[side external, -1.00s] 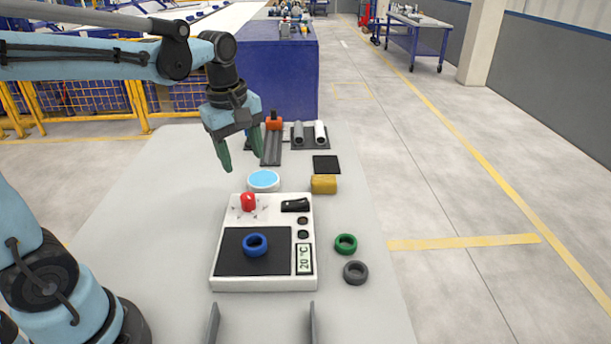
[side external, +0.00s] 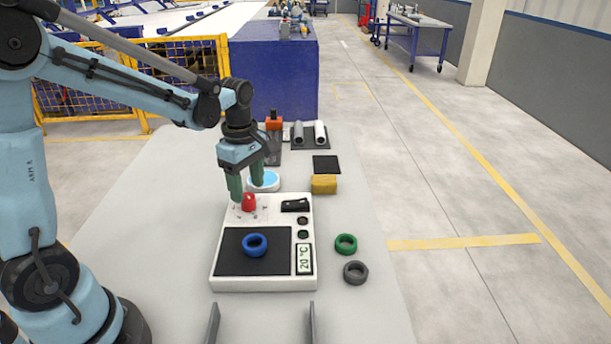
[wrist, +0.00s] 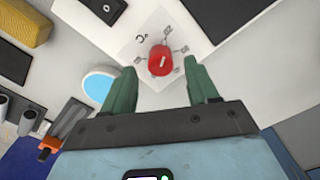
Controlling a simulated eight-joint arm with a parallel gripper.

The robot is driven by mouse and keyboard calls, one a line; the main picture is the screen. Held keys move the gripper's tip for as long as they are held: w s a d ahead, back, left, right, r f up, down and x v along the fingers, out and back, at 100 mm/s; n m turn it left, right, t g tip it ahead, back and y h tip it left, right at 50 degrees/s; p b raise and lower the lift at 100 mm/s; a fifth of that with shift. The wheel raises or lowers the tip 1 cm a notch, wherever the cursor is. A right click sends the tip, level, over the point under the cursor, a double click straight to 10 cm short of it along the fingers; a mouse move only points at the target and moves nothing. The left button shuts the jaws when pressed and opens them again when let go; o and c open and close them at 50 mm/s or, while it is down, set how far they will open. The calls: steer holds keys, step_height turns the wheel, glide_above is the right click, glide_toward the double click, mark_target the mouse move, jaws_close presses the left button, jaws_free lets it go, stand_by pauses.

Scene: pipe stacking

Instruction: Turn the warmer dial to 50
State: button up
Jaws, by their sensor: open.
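The white warmer (side external: 226,281) stands on the table with a black heating plate (side external: 230,262) and a display (side external: 304,259) reading 20 °C. Its red dial (side external: 249,203) sits at the upper left of the top, with printed marks around it. The dial also shows in the wrist view (wrist: 159,61), just beyond the fingertips, with a white line on its top. A blue ring (side external: 255,245) lies on the plate. My gripper (side external: 247,190) is open with green fingers, just above and behind the dial. It also shows in the wrist view (wrist: 162,80), with nothing between the fingers.
A green ring (side external: 346,244) and a grey ring (side external: 355,272) lie right of the warmer. Behind it are a blue-topped round dish (side external: 268,181), a yellow block (side external: 324,184), a black square (side external: 326,165) and grey pipes (side external: 309,133) on a holder. The table's left part is clear.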

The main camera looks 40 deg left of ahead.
mark_target(248, 196)
steer(key=shift+f, duration=1.85)
steer(key=c, duration=1)
steer(key=shift+c, duration=0.2)
